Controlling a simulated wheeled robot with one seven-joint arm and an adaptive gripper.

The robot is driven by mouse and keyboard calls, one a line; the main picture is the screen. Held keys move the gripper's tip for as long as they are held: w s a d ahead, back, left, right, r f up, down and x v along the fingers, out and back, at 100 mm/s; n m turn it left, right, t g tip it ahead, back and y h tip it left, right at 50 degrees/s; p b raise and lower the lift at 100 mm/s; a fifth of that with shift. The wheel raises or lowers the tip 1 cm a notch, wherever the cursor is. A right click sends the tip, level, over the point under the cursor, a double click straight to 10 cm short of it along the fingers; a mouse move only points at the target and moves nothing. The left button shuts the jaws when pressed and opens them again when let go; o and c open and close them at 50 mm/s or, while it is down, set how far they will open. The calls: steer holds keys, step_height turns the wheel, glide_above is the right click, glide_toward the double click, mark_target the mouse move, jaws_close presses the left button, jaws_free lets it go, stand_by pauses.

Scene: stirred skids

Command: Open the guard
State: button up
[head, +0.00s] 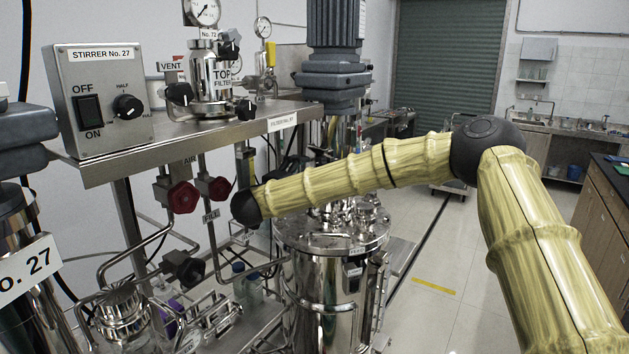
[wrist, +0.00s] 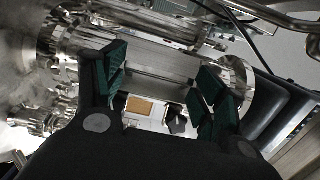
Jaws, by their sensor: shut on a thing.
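My gripper (wrist: 160,82) shows in the wrist view, with two dark fingers and green pads set apart. A grey brushed-metal guard (wrist: 155,58) lies across the gap, with a thin bar (wrist: 160,78) running between the pads. The gripper is shut on this guard; the exact contact is partly hidden by the fingers. In the head view my arm reaches left in front of the steel vessel (head: 325,300), and my gripper cannot be made out there. The dark motor (head: 335,50) stands above the vessel; the space between them is partly hidden by my arm.
A steel shelf (head: 200,142) holds the stirrer No. 27 switch box (head: 100,100) and the top filter (head: 212,78). Red-handled valves (head: 182,196) and pipes crowd the left below it. A dark-topped bench (head: 612,185) stands far right.

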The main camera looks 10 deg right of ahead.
steer(key=shift+r, duration=0.1)
stand_by(0.3)
steer(key=o, duration=1.4)
steer(key=shift+a, duration=0.1)
steer(key=shift+o, duration=0.2)
steer(key=v, duration=1.2)
